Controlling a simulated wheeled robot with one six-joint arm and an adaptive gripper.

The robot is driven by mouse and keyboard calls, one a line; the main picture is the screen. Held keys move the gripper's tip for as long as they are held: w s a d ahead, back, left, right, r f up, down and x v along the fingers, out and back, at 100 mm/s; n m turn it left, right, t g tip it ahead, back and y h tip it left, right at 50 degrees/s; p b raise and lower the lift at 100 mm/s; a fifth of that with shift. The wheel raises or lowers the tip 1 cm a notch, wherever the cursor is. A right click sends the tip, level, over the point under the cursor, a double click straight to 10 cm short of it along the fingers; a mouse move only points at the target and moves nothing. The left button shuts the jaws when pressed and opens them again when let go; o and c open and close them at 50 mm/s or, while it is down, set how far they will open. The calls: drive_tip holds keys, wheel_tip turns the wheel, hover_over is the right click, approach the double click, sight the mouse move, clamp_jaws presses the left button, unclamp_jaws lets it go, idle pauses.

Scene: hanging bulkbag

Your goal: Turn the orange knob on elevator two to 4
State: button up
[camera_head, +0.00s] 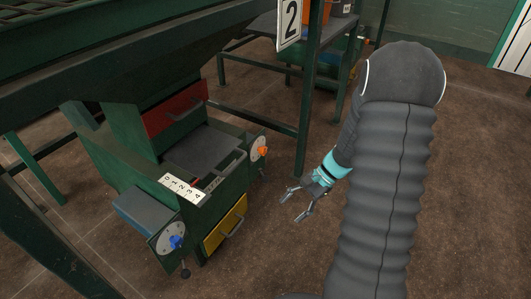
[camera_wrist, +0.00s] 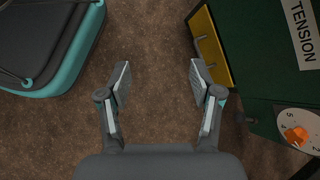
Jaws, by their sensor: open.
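The orange knob (camera_head: 262,151) sits on a pale round dial at the right side of a green machine. In the wrist view the orange knob (camera_wrist: 296,136) is at the lower right edge, on a white dial (camera_wrist: 284,118) with small numbers. Its exact setting is not clear. A sign with a 2 (camera_head: 289,22) hangs on a post behind the machine. My gripper (camera_head: 294,205) is open and empty, right of and nearer than the knob, apart from it. In the wrist view my gripper (camera_wrist: 161,82) has only floor between its fingers.
A blue knob (camera_head: 176,242) is on another dial at the machine's front left. A yellow drawer (camera_head: 225,224) and a numbered strip (camera_head: 184,188) lie between the dials. A TENSION label (camera_wrist: 304,30) is above the orange knob in the wrist view.

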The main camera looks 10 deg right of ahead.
drive_tip(key=w+d+f+m+t+y, duration=0.1)
drive_tip(key=w+f+m+t+y, duration=0.25)
drive_tip(key=w+f+m, duration=0.35)
drive_tip(key=m+t, duration=0.9)
drive_tip(key=t, duration=0.2)
approach(265, 153)
drive_tip(key=shift+y, duration=0.45)
drive_tip(key=x, duration=0.9)
drive_tip(key=shift+w+f, duration=0.15)
drive_tip(key=shift+w, duration=0.2)
drive_tip(key=c, duration=1.1)
